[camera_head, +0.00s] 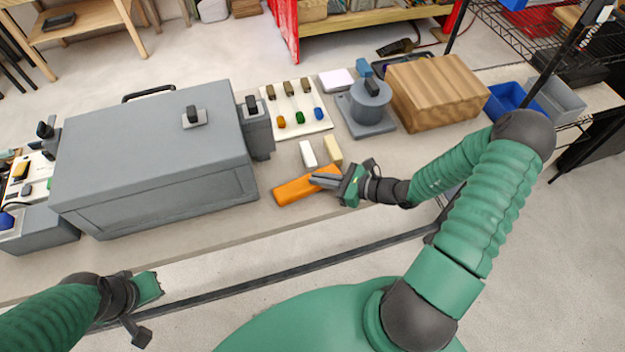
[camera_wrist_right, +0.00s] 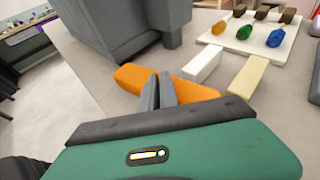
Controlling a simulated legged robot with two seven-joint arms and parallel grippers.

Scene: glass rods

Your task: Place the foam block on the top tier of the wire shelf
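An orange block (camera_head: 298,189), which may be the foam block, lies on the grey bench near its front edge. A white block (camera_head: 308,153) and a cream block (camera_head: 333,149) lie just behind it; I cannot tell which is foam. My right gripper (camera_head: 322,181) is over the right end of the orange block. In the right wrist view its fingers (camera_wrist_right: 159,92) are close together in front of the orange block (camera_wrist_right: 190,90), with nothing seen between them; contact is unclear. The black wire shelf (camera_head: 535,42) is at upper right, partly cut off. My left gripper (camera_head: 148,312) is at lower left, away from the blocks.
A large grey case (camera_head: 150,140) fills the bench's left. A white tray (camera_head: 305,128) with coloured pieces, a grey canister (camera_head: 370,100) and a wooden box (camera_head: 437,90) stand behind. A blue bin (camera_head: 512,99) is near the shelf. The bench's front strip is clear.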

